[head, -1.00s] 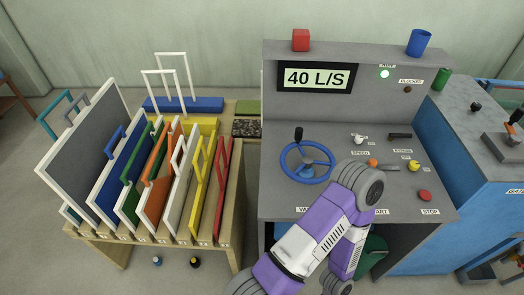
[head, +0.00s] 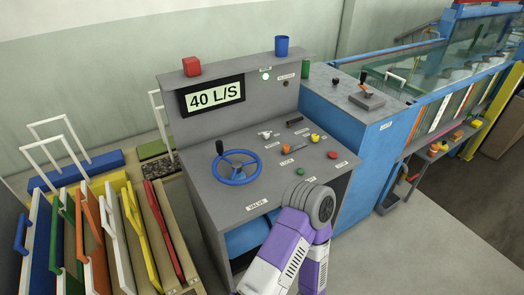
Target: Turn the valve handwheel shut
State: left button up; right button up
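The valve handwheel (head: 238,181) is a blue spoked wheel with a black upright knob (head: 219,147) at its far left rim. It lies on the sloping top of the grey console (head: 205,165), behind a label reading VALVE (head: 257,204). The display (head: 212,95) reads 40 L/S. A purple and white arm of mine comes up from the bottom, with a grey joint in front of the console's right part. It is apart from the handwheel in the picture. Neither of my grippers shows.
Several small switches and buttons, one a red button (head: 332,155), sit right of the wheel. A red block (head: 191,66) and blue cup (head: 282,45) stand on the console. Racked panels with handles are at left. A blue cabinet (head: 350,119) and the glass flume (head: 462,60) are at right.

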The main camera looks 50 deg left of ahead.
aim_at(237, 166)
jog(key=z, duration=0.65)
jog(key=k, duration=2.95)
jog(key=u, duration=0.3)
jog(key=i, duration=3.15)
jog(key=u, duration=0.85)
